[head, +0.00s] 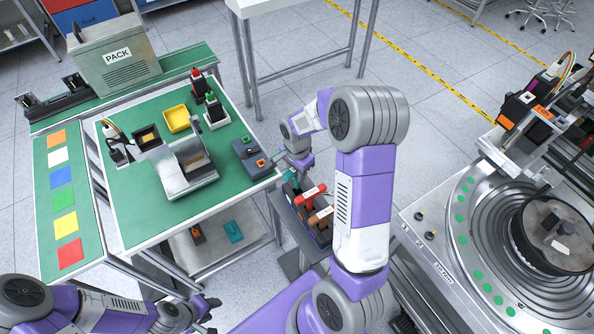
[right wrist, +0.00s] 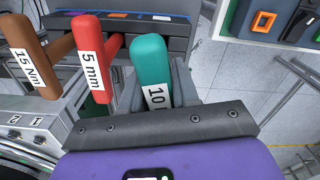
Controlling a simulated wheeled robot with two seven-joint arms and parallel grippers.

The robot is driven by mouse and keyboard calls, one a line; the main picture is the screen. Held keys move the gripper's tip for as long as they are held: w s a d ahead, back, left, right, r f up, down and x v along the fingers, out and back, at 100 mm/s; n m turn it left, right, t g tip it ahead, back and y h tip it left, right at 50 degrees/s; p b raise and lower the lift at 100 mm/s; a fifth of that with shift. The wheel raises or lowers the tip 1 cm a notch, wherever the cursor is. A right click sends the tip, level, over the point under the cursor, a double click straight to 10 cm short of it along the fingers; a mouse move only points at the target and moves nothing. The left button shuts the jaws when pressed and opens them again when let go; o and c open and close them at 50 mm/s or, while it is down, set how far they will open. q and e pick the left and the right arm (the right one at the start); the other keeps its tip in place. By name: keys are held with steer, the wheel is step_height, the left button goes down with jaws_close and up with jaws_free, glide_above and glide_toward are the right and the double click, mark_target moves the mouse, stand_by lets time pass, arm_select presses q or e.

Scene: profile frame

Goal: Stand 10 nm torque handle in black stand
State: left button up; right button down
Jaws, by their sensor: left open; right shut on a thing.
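The teal 10 Nm torque handle (right wrist: 151,62) is between the fingers of my right gripper (right wrist: 155,90), which is shut on it. The handle (head: 292,184) and my right gripper (head: 288,178) also show small in the head view, at the rack's far end. Its lower end is hidden. A dark stand (head: 315,232) holds a red 5 mm handle (right wrist: 90,52) and a brown 15 Nm handle (right wrist: 30,56) beside it. A separate dark block with coloured sockets (head: 246,152) sits on the green table's right edge. My left gripper (head: 210,304) is open and empty at lower left.
The green table (head: 130,210) carries a metal fixture (head: 187,172), a yellow bin (head: 178,119) and bottle-like tools. A lower shelf (head: 215,250) holds two small parts. A round feeder machine (head: 470,240) stands at right.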

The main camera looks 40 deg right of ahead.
steer(key=shift+f+b, duration=1.65)
steer(key=shift+f, duration=0.55)
steer(key=c, duration=0.8)
jaws_free()
steer(key=shift+o, duration=0.2)
steer(key=shift+r+p, duration=0.6)
steer(key=shift+r, duration=3.15)
